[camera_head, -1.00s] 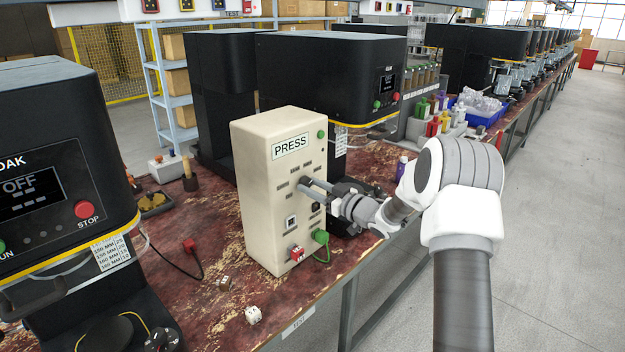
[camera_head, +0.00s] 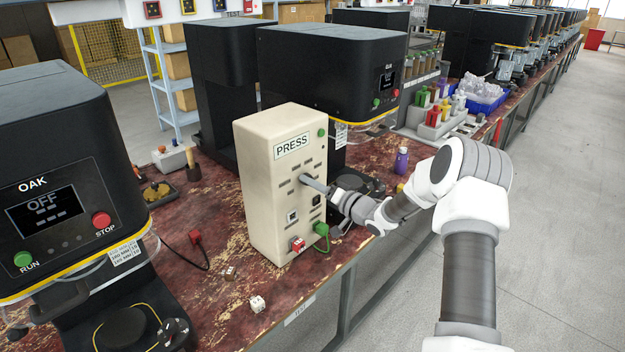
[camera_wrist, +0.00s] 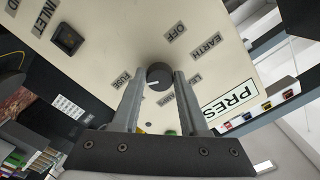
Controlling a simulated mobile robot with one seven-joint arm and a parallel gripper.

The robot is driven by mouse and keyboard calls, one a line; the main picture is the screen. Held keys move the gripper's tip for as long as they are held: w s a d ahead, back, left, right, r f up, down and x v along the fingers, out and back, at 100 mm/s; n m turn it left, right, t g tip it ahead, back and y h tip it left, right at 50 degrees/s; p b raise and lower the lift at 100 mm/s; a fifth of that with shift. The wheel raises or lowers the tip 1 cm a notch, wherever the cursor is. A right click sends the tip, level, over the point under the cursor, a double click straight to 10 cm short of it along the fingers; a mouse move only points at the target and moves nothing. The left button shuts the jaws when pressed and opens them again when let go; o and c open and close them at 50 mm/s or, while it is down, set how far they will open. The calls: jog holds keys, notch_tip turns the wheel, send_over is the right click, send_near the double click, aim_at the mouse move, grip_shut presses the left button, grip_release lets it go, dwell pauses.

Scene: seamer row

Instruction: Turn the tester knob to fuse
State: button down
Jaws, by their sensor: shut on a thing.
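The tester is a cream box (camera_head: 262,200) marked PRESS, upright on the bench; its face also fills much of the wrist view (camera_wrist: 95,45). Its dark round knob (camera_wrist: 159,76) has a white pointer line on the left part, lying roughly toward the FUSE label (camera_wrist: 120,79). Labels OFF (camera_wrist: 175,32), EARTH (camera_wrist: 205,48) and others stand around the knob. My gripper (camera_wrist: 160,78) has one finger on each side of the knob and is shut on it. In the head view my gripper (camera_head: 316,186) reaches the tester's front; the knob is hidden there.
A black seamer marked OAK (camera_head: 60,190) stands at left, another seamer (camera_head: 330,70) behind the tester. A green plug (camera_head: 321,229) and a red rocker (camera_head: 298,245) sit low on the tester. Dice (camera_head: 257,304) lie in front. A purple bottle (camera_head: 401,160) stands right of my gripper.

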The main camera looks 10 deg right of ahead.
jog(key=shift+m, duration=0.6)
jog(key=shift+m+p, duration=0.3)
jog(key=shift+p, duration=0.05)
jog(key=shift+c, duration=2.2)
grip_release()
jog(key=v, duration=1.7)
jog(key=shift+s+b, duration=0.2)
jog(key=shift+b, duration=0.1)
jog(key=shift+w+d+r, duration=0.1)
